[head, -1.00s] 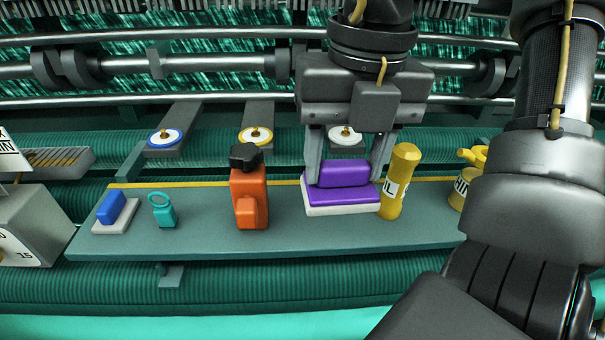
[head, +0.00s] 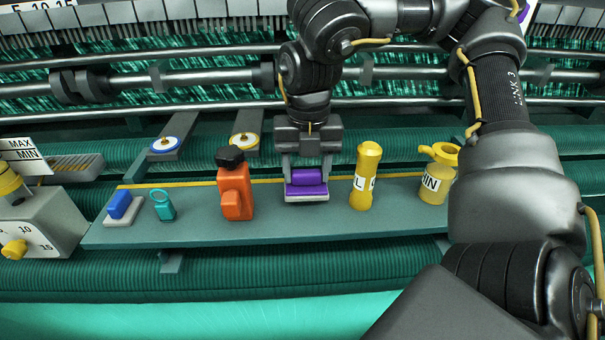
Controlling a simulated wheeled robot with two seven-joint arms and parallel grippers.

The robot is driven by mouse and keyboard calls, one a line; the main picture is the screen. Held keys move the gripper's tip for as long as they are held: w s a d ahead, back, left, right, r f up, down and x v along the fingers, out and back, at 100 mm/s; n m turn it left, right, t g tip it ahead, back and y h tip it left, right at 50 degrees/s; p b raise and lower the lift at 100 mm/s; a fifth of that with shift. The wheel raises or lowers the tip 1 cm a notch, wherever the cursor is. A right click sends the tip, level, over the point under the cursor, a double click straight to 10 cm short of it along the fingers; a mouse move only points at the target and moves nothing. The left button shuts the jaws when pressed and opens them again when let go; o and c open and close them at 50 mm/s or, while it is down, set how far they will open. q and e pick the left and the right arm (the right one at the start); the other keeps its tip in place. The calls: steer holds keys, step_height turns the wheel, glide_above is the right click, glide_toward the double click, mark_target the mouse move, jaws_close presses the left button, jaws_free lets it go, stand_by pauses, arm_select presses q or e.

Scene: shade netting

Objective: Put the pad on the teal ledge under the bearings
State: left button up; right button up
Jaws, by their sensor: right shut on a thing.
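A purple pad on a white base (head: 306,188) is held by my right gripper (head: 306,175), whose fingers close on it from both sides. The pad appears level, over the middle of the long grey-teal ledge (head: 270,228), between the orange bottle and the yellow cylinder. I cannot tell whether its base touches the ledge. A second, blue pad on a pale base (head: 122,208) stands at the ledge's left end. Black bearing-like collars (head: 75,82) sit on the rail above and behind. My left gripper is not in view.
On the ledge stand a teal ring-topped piece (head: 162,206), an orange bottle (head: 236,195), a yellow cylinder (head: 366,180) and a yellow can (head: 436,180). Discs on arms (head: 165,145) are behind. A grey gauge box (head: 45,225) is at left. The ledge's front strip is clear.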

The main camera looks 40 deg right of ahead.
mark_target(301, 176)
steer(key=shift+s+f, duration=0.35)
steer(key=shift+f, duration=0.2)
steer(key=shift+w+f, duration=0.35)
steer(key=shift+w, duration=0.1)
steer(key=shift+w+f, duration=0.35)
steer(key=shift+w, duration=0.4)
steer(key=shift+a, duration=0.1)
steer(key=shift+s+f, duration=0.1)
steer(key=shift+s, duration=0.1)
steer(key=o, duration=1.1)
steer(key=shift+w+f, duration=0.1)
steer(key=shift+w, duration=0.1)
steer(key=shift+o, duration=0.4)
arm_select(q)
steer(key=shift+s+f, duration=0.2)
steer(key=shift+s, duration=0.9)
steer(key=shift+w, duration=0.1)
arm_select(e)
steer(key=shift+s, duration=0.1)
